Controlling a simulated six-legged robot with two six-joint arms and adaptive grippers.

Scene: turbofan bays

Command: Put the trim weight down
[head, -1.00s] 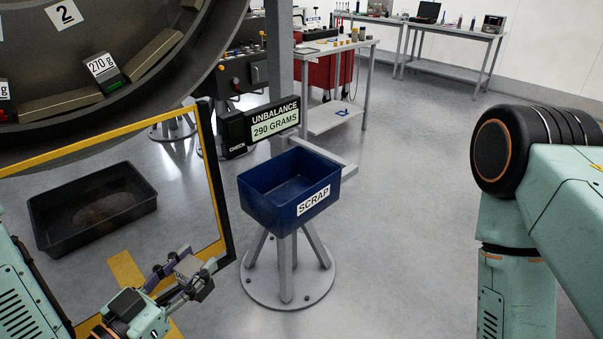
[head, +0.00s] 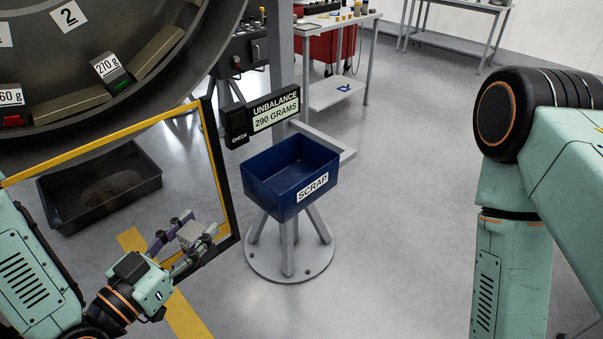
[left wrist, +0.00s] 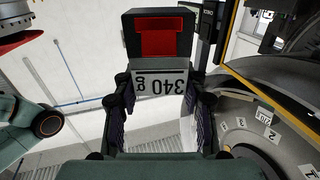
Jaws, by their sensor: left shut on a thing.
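My left gripper (head: 190,235) is shut on a small grey block, the trim weight (head: 193,233), held in the air left of the scrap bin's stand. In the left wrist view the weight has a dark body with a red face (left wrist: 161,38) and an upside-down label reading 340 g (left wrist: 160,83). The left fingers (left wrist: 160,105) grip it from both sides. The blue SCRAP bin (head: 290,180) stands on a grey pedestal, and its visible inside looks empty. My right gripper is out of view; only my right arm shows.
A yellow-and-black frame (head: 220,180) stands beside the gripper, with a black tray (head: 55,200) on the floor beyond. The fan casing (head: 150,105) holds weights marked 270 g (head: 117,80) and apparently 60 g (head: 12,118). A display (head: 275,111) reads UNBALANCE 290 GRAMS.

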